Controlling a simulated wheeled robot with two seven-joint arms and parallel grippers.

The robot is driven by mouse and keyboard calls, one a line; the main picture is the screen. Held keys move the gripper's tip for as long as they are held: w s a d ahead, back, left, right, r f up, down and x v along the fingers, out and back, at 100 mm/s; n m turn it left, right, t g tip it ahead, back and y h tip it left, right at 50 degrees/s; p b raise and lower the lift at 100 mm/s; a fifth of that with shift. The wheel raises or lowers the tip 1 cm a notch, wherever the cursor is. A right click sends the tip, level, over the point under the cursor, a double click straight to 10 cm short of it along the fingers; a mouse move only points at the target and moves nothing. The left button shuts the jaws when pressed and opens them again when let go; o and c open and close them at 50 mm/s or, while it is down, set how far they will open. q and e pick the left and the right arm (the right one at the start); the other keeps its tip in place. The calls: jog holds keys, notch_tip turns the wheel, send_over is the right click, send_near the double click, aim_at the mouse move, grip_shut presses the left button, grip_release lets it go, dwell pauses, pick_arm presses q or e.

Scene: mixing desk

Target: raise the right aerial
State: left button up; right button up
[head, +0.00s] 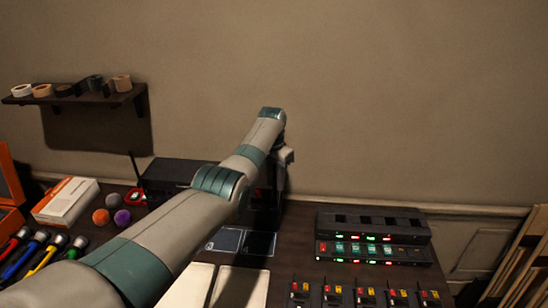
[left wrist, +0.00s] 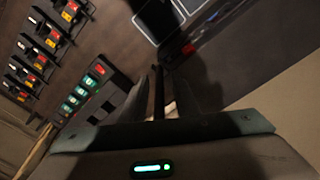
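A black box (head: 170,171) stands at the back of the desk, partly behind my left arm. A thin upright aerial (head: 135,168) rises at its left end. My left gripper (head: 287,156) is in front of the wall, to the right of the box, mostly hidden by its own arm in the head view. In the left wrist view a thin dark rod (left wrist: 158,90), which looks like an aerial, stands between the two fingers. The fingers look apart, with a small gap beside the rod. The right end of the box is hidden in the head view. My right gripper is out of view.
A charging rack (head: 370,248) with lit units stands right of the arm, with several small packs (head: 365,296) in front. Microphones (head: 38,255), coloured balls (head: 112,208) and a white box (head: 66,200) are at left.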

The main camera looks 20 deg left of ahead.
pick_arm(q)
jog(key=shift+r, duration=0.65)
jog(key=r+b, duration=0.2)
jog(key=r, duration=0.4)
jog(key=r+b, duration=0.3)
jog(key=r, duration=0.3)
jog(key=shift+s+a+r, duration=0.15)
jog(key=shift+s+a, duration=0.05)
jog(key=shift+r+p, duration=0.3)
jog(key=shift+r, duration=0.55)
jog(key=shift+s+r, duration=0.1)
jog(key=shift+r, duration=0.55)
